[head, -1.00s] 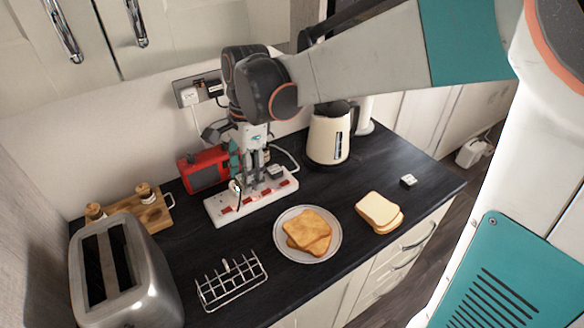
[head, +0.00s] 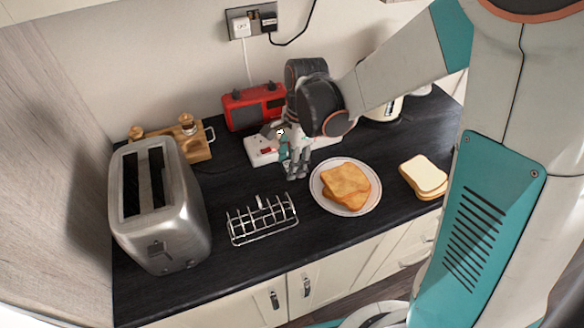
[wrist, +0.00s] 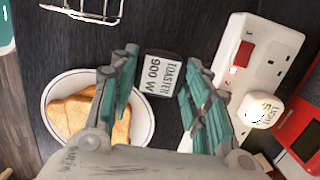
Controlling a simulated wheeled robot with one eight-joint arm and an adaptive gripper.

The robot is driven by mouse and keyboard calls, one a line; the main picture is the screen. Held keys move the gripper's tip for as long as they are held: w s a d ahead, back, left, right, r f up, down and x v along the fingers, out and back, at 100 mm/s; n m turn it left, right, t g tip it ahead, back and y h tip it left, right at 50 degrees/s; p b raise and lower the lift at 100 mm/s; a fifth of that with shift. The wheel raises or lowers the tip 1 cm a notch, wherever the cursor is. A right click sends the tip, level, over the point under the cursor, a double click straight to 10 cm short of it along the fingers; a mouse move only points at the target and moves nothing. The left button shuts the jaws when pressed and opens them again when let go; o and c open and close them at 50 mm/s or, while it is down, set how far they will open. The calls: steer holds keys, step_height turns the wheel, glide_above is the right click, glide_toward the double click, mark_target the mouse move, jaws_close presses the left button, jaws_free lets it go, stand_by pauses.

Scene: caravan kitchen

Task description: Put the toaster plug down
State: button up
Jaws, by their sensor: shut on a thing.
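In the head view my gripper (head: 298,174) points down low over the dark worktop (head: 225,190), in front of the white power strip (head: 262,151) and left of the toast plate. The plug is hidden there by the fingers, and I cannot tell whether it touches the worktop. The silver toaster (head: 160,205) stands at the left.
A wire toast rack (head: 262,220) stands front left of my gripper, and a plate (head: 345,208) of toast to its right. A red radio (head: 252,107) is behind the strip. Bread slices (head: 424,175) lie far right. A plug labelled "LIGHT" (wrist: 256,110) sits in the strip. Bare worktop lies between rack and strip.

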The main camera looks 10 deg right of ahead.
steer(key=shift+f+b, duration=0.35)
steer(key=shift+f, duration=1.2)
steer(key=shift+f, duration=0.2)
steer(key=o, duration=1.1)
steer(key=shift+c, duration=0.2)
steer(key=shift+r, duration=0.2)
